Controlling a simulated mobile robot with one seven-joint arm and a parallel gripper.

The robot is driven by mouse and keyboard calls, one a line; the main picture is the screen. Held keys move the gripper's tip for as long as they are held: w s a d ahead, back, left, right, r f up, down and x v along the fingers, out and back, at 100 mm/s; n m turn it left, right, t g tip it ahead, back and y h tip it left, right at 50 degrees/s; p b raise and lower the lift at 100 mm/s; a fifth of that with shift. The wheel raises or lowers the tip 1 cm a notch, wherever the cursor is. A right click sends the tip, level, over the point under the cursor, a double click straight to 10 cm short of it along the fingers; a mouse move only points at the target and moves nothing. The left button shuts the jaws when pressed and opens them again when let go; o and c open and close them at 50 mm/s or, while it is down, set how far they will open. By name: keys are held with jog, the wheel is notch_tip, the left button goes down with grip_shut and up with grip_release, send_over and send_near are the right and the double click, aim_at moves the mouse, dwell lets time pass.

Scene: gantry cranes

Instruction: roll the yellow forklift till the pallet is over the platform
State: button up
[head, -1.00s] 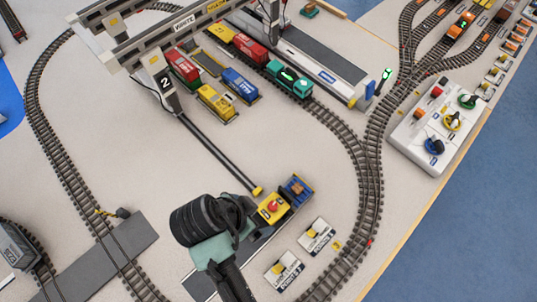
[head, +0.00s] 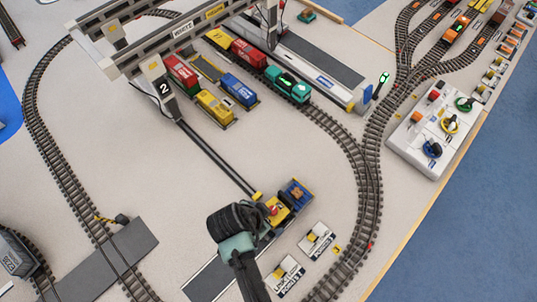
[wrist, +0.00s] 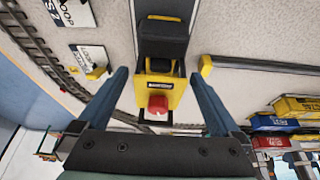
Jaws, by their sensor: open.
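The yellow forklift (head: 279,211) stands at the upper end of a dark lane, partly hidden by my arm in the head view. In the wrist view the forklift (wrist: 169,92) shows its yellow body, a red knob and a dark upper part. My gripper (wrist: 160,75) is open, with one finger on each side of the forklift and gaps between. A blue platform (head: 303,185) is just beyond the forklift. A small brown piece, seemingly the pallet (head: 297,193), appears over it; I cannot tell whether it touches.
Two label plates with yellow parts (head: 317,239) lie right of the lane. A rail track (head: 372,180) curves past farther right. A gantry crane (head: 165,88) and several wagons stand at the upper left. A control box (head: 430,150) is at the right edge.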

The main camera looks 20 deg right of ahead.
jog(key=shift+x, duration=1.35)
grip_shut()
